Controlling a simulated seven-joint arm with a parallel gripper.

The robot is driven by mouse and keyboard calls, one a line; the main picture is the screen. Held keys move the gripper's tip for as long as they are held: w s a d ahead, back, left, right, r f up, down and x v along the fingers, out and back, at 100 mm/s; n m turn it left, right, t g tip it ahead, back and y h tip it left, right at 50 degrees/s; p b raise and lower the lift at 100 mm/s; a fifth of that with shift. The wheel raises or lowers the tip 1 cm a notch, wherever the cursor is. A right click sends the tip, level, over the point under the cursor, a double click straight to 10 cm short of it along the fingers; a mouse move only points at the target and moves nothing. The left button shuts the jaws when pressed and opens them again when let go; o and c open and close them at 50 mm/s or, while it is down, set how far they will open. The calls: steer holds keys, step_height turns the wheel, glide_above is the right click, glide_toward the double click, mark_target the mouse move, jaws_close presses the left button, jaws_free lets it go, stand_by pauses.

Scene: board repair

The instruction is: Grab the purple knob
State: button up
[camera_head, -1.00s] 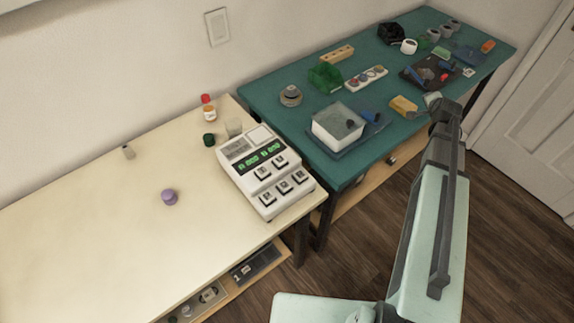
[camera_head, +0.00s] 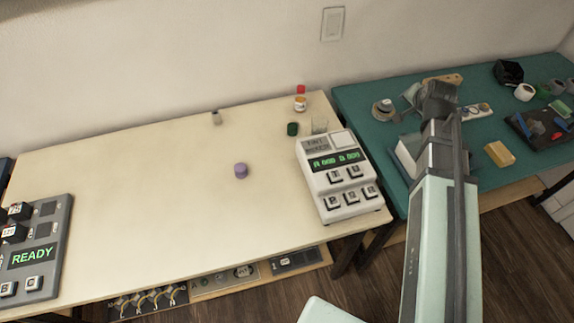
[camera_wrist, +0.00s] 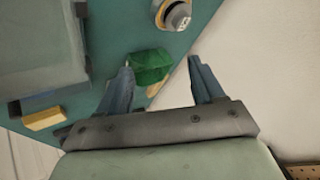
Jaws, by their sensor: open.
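The purple knob (camera_head: 241,170) is a small round piece standing on the cream table (camera_head: 130,200), near its middle in the head view. My gripper (camera_head: 412,95) is to the right of it, over the green table (camera_head: 350,108), well apart from the knob. In the wrist view my gripper (camera_wrist: 160,80) shows two blue-grey fingers spread apart with nothing held between them. The knob does not show in the wrist view.
A white keyed device (camera_head: 340,180) stands between knob and arm. A grey READY panel (camera_head: 35,245) is at left. Table around the knob is clear.

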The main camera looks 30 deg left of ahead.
steer(key=s+a+r+n+g+y, duration=0.1)
steer(key=s+a+r+n+g, duration=0.2)
steer(key=s+a, duration=0.9)
steer(key=s+a+r+n, duration=0.4)
steer(key=s+a, duration=0.6)
steer(key=a, duration=0.4)
steer(key=n+g+h, duration=0.4)
steer(key=n+g, duration=0.1)
steer(key=n, duration=0.7)
glide_above(239, 166)
step_height(239, 166, down, 6)
steer(key=f, duration=0.7)
steer(key=shift+s+d+f, duration=0.2)
steer(key=shift+d+f, duration=0.1)
steer(key=shift+f, duration=0.1)
steer(key=shift+w+a+f, duration=0.1)
steer(key=shift+f, duration=1.25)
steer(key=shift+w+a+f, duration=0.1)
steer(key=shift+f, duration=1.25)
steer(key=shift+c, duration=0.5)
steer(key=c, duration=1)
